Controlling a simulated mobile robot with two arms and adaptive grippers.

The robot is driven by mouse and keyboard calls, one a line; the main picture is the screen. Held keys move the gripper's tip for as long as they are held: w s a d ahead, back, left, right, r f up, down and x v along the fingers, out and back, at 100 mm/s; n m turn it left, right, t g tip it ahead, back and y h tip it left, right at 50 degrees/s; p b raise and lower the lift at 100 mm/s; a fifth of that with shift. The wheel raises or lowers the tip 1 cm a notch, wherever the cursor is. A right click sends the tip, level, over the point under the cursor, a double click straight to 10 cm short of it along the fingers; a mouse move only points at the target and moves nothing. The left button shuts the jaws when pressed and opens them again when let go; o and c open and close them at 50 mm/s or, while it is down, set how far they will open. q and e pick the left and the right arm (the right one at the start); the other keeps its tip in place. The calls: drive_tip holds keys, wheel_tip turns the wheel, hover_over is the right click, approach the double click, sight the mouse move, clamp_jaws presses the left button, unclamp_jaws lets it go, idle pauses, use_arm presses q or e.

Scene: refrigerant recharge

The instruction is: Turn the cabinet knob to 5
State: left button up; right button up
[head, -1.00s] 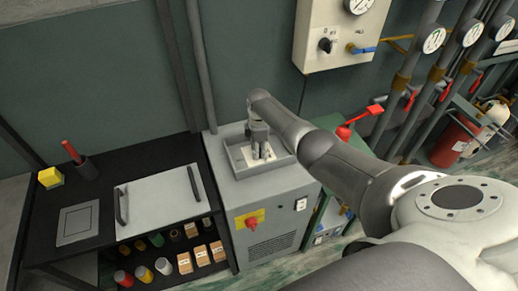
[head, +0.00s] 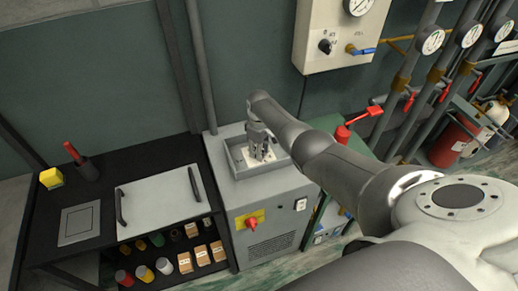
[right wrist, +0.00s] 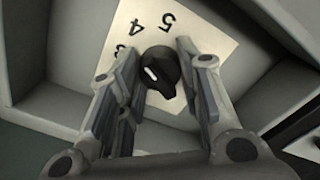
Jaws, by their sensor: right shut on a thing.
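The cabinet knob (right wrist: 163,72) is black with a white pointer mark on its left side, in the right wrist view. It sits on a pale dial plate (right wrist: 205,35) where 4 and 5 are readable and another number, seemingly 3, is partly hidden by a finger. The mark faces left, roughly toward that hidden number. My right gripper (right wrist: 157,62) is shut on the knob, one finger on each side. In the head view my right gripper (head: 261,153) reaches down into the grey recessed tray (head: 236,158) on the cabinet top; the knob is hidden there. My left gripper is out of view.
The grey cabinet (head: 272,214) carries a red switch (head: 251,222) on its front. A dark bench (head: 62,248) with a white lid stands to its left. A wall panel (head: 337,22) with a gauge, and pipes with red valve handles, are behind and right.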

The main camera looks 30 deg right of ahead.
drive_tip(key=m, duration=0.4)
drive_tip(key=shift+m, duration=0.3)
drive_tip(key=shift+m+p, duration=0.35)
drive_tip(key=shift+m, duration=1.55)
drive_tip(key=o, duration=1.1)
drive_tip(key=shift+c, duration=0.2)
